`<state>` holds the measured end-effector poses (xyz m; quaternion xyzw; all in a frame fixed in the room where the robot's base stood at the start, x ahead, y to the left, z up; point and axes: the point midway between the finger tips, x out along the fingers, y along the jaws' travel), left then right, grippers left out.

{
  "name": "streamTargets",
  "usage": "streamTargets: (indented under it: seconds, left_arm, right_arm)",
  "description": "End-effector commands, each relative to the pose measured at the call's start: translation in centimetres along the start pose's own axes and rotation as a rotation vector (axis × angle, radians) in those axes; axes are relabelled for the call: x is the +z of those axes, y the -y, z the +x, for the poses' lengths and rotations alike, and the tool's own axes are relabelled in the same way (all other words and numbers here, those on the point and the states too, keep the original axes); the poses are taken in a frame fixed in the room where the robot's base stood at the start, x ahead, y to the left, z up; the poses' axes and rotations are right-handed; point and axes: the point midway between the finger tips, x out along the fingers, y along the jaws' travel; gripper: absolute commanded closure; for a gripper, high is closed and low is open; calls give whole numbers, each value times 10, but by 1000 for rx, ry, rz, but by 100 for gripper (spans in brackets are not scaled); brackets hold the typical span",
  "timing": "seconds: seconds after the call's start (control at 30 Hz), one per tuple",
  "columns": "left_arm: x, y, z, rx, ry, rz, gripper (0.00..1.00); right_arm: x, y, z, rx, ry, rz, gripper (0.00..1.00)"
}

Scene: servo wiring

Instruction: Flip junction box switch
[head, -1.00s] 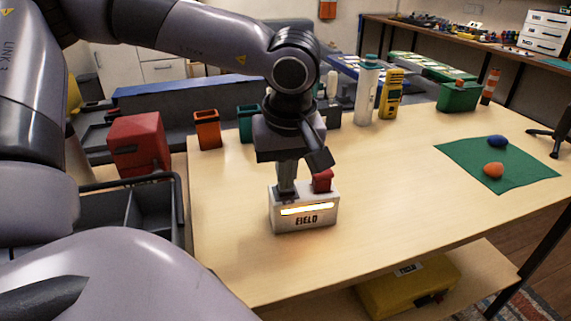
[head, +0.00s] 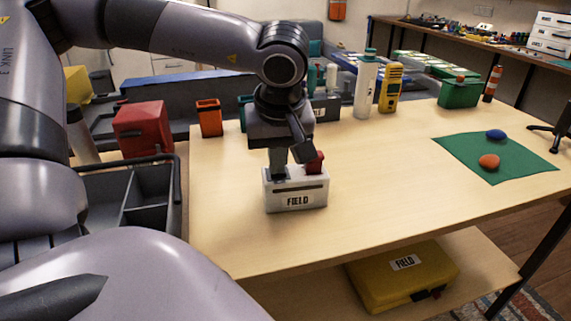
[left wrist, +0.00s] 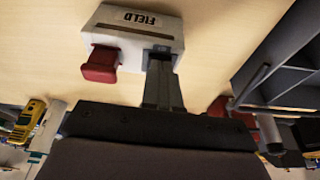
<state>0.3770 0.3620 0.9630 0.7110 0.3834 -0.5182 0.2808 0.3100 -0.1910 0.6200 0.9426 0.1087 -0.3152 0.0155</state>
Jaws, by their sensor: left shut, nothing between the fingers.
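The junction box (head: 297,197) is a white block labelled FIELD, upright on the wooden table (head: 370,190). A dark strip runs across its front, and a red part (head: 315,164) stands on its right side. In the left wrist view the box (left wrist: 130,31) shows at the top, with the red part (left wrist: 101,65). My left gripper (head: 278,176) points down, shut and empty, its tips at the dark spot on the box's left top, where the switch itself is hidden. In the left wrist view the fingertips (left wrist: 160,60) meet that dark spot.
Orange (head: 209,118) and teal bins stand behind the box. A white bottle (head: 366,88) and yellow meter (head: 391,89) stand at the back. A green mat (head: 497,168) lies right. A dark divided tray (head: 120,206) and red box (head: 142,129) are left.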

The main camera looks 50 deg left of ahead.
Motion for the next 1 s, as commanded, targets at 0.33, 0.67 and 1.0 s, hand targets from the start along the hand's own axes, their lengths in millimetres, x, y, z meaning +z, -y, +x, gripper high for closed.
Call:
streamTargets:
  seconds: [0.33,0.67,1.0]
  left_arm:
    - [-2,0,0,0,-2,0,100]
    - [-16,0,0,1,-2,-2,100]
    - [-17,0,1,1,-2,0,100]
  right_arm:
    - [-1,0,0,-2,0,-3,57]
    - [-4,2,-2,-2,-1,4,57]
    - [-4,2,-2,-2,-1,6,57]
